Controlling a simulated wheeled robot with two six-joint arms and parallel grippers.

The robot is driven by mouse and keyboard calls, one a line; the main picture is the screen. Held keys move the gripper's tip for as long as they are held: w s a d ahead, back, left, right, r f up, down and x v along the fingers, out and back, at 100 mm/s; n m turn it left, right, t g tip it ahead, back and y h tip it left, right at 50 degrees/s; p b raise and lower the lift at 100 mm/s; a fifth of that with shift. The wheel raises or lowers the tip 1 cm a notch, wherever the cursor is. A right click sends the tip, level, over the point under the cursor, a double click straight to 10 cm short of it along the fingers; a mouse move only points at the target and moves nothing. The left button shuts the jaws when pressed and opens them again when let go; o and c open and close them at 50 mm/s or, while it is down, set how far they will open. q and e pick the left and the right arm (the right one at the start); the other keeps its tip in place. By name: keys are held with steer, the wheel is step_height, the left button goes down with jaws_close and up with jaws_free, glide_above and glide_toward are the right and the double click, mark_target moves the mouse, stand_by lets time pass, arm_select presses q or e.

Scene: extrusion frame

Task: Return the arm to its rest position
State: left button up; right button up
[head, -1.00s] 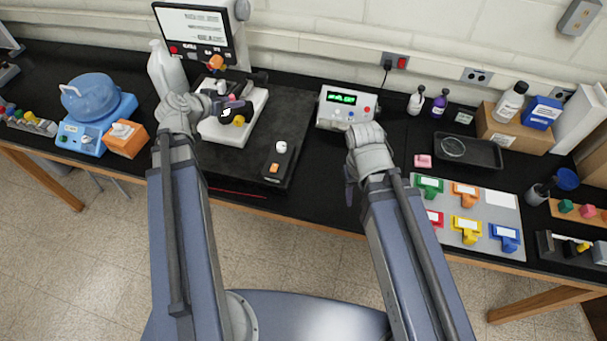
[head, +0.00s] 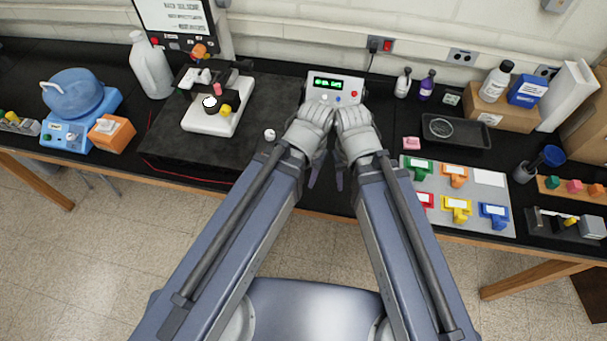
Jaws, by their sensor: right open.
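My left arm reaches up to the middle of the bench edge. Its gripper (head: 316,170) points down below the grey wrist and is mostly hidden by it, so I cannot tell its jaw state. My right gripper (head: 340,178) hangs just right of it, close beside it, open, with only a dark fingertip showing. Both wrists are in front of the grey box with a green display (head: 334,88). No object shows in either gripper.
A white instrument (head: 212,118) stands on a black platform (head: 170,150) at left. A small white knob (head: 269,134) is beside my left forearm. A grey board with coloured labelled clips (head: 456,190) and a black tray (head: 470,130) lie at right.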

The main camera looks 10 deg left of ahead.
arm_select(q)
step_height(320, 180, down, 17)
steer(key=b, duration=1.7)
steer(key=shift+o, duration=0.5)
